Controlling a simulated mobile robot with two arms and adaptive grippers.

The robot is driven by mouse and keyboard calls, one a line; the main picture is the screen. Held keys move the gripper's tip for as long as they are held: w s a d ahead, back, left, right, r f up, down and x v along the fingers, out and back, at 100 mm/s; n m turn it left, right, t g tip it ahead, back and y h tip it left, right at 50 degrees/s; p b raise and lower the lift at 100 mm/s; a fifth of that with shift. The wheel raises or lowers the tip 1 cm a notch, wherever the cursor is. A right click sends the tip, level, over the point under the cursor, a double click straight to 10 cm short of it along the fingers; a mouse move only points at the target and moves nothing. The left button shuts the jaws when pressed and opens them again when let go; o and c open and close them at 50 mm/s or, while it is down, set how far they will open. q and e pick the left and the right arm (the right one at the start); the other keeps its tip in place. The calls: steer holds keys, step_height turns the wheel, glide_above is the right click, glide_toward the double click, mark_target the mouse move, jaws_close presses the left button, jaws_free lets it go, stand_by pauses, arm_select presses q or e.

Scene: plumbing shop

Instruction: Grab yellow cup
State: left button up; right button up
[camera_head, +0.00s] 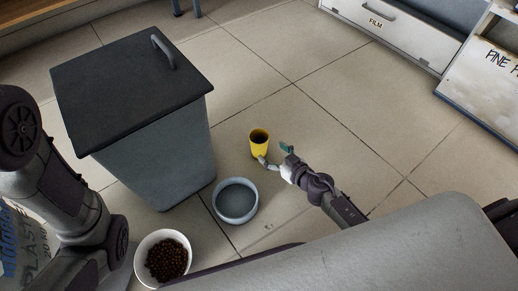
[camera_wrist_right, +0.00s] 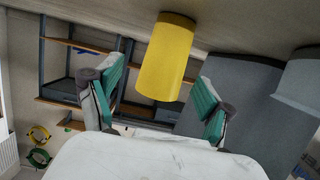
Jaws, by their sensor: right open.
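The yellow cup (camera_head: 259,140) stands upright on the tiled floor, its dark opening facing up. My right gripper (camera_head: 275,156) is open and low by the floor, just right of and below the cup in the head view. One finger shows close to the cup's lower side; I cannot tell whether it touches. In the right wrist view the cup (camera_wrist_right: 166,58) appears inverted, ahead of and between the spread green-padded fingers (camera_wrist_right: 160,90), with nothing gripped. My left gripper is out of view.
A dark-lidded grey bin (camera_head: 160,160) stands left of the cup. A grey-blue bowl (camera_head: 236,201) sits just below it in view. A white bowl of brown pellets (camera_head: 143,248) is nearer. Open floor lies beyond and right, up to a drawer cabinet (camera_head: 400,35).

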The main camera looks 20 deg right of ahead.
mark_target(254, 140)
steer(key=b+x, duration=0.1)
steer(key=x, duration=0.3)
steer(key=shift+s, duration=0.1)
steer(key=shift+a+r+b+x, duration=0.15)
steer(key=shift+b+x, duration=0.15)
steer(key=shift+x, duration=0.6)
steer(key=shift+a+r+b+x, duration=0.15)
steer(key=shift+b+x, duration=0.2)
steer(key=shift+x, duration=0.55)
steer(key=shift+a+r+b+x, duration=0.15)
steer(key=shift+b+x, duration=0.15)
steer(key=shift+x, duration=0.6)
steer(key=c, duration=1.2)
